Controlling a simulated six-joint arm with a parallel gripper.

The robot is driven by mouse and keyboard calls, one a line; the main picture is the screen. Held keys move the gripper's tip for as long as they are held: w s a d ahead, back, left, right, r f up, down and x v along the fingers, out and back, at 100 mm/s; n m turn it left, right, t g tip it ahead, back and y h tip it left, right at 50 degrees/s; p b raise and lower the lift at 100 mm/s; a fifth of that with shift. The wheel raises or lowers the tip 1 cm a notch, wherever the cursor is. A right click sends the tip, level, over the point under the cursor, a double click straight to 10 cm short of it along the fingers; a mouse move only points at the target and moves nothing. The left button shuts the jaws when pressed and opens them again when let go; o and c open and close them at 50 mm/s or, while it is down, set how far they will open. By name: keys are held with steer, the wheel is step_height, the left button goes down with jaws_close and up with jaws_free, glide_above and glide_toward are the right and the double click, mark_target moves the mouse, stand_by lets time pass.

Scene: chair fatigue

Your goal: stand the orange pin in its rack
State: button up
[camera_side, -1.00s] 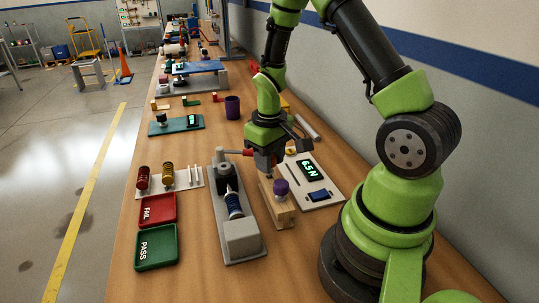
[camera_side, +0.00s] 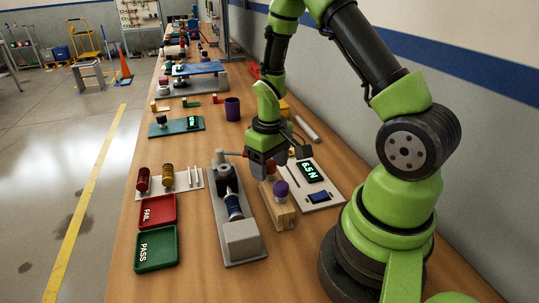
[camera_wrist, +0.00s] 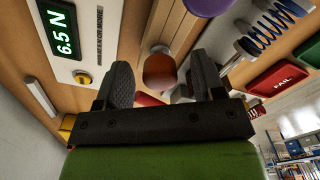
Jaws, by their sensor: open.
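My gripper (camera_wrist: 160,85) is open, with its black fingers apart on either side of the orange pin's rounded head (camera_wrist: 160,71). In the side view my gripper (camera_side: 267,172) hangs over the far end of a wooden rack block (camera_side: 281,215). The wooden rack also shows in the wrist view (camera_wrist: 172,18). The orange pin appears upright at the rack's far end; its lower part is hidden, so how deep it sits I cannot tell.
A grey fixture with a blue spring (camera_side: 234,206) stands close left of the rack. A panel reading 6.5 N (camera_side: 311,172) lies to the right. Red FAIL (camera_side: 157,211) and green PASS (camera_side: 155,248) trays lie at the left. Bare table shows before the rack.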

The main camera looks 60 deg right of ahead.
step_height(320, 180, up, 9)
steer(key=shift+r, duration=0.35)
steer(key=shift+a+r, duration=0.1)
steer(key=shift+r, duration=0.05)
steer(key=s+a+r+m+t+y, duration=0.1)
steer(key=s+a+r+t+y, duration=0.1)
steer(key=s+a+r+t, duration=0.5)
steer(key=s+a+r, duration=0.3)
steer(key=a+r, duration=0.2)
steer(key=r, duration=0.2)
steer(key=shift+s+a+r, duration=0.2)
steer(key=shift+s+a, duration=0.1)
steer(key=shift+a, duration=0.05)
stand_by(0.8)
